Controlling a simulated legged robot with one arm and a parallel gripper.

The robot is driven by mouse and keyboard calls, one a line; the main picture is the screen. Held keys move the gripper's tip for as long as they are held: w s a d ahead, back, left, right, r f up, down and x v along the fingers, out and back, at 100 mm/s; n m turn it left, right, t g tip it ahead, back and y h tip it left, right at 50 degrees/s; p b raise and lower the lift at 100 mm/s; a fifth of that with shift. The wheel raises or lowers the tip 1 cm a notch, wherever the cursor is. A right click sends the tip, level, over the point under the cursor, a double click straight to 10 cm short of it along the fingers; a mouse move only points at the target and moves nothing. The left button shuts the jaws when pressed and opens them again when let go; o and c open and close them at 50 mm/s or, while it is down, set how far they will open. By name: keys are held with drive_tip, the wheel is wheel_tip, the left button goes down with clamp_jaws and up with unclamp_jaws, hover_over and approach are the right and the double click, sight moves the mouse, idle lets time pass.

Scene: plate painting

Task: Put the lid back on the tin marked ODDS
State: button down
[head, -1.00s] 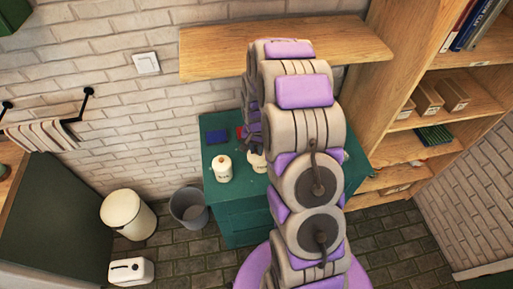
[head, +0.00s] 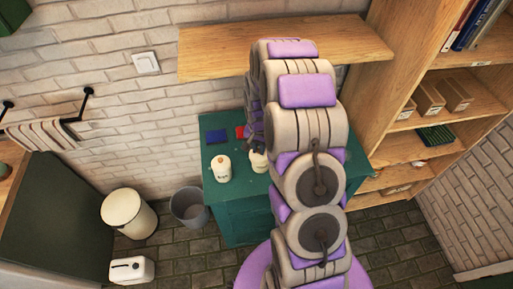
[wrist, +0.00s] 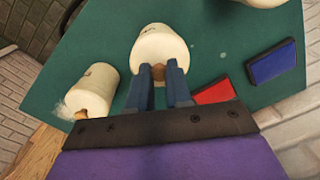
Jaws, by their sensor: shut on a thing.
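My gripper (wrist: 164,80) is shut on the brown knob (wrist: 158,73) of a cream lid. The lid is at the end of a cream tin (wrist: 158,45) in the wrist view; I cannot tell whether it is seated or just above. In the head view, that cream tin (head: 259,161) is partly hidden by my arm. A second cream tin (head: 220,168), with an orange-brown knob and a dark unreadable mark, stands to its left. A third cream tin (wrist: 95,90) with a brown knob shows at left in the wrist view. I cannot read ODDS on any.
The tins are on a green cabinet top (head: 212,195). A blue flat block (wrist: 271,61) and a red one (wrist: 214,91) lie near the wall edge. A wooden shelf (head: 225,50) runs above, and a bookcase (head: 405,145) stands right.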

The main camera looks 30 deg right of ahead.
drive_tip(key=shift+d, duration=0.3)
drive_tip(key=shift+d+f, duration=0.1)
drive_tip(key=shift+d, duration=0.1)
idle(0.4)
drive_tip(key=c, duration=1)
unclamp_jaws()
drive_tip(key=shift+a, duration=0.15)
drive_tip(key=shift+o, duration=0.6)
drive_tip(key=o, duration=0.4)
drive_tip(key=shift+r+p, duration=0.7)
drive_tip(key=shift+r, duration=2.85)
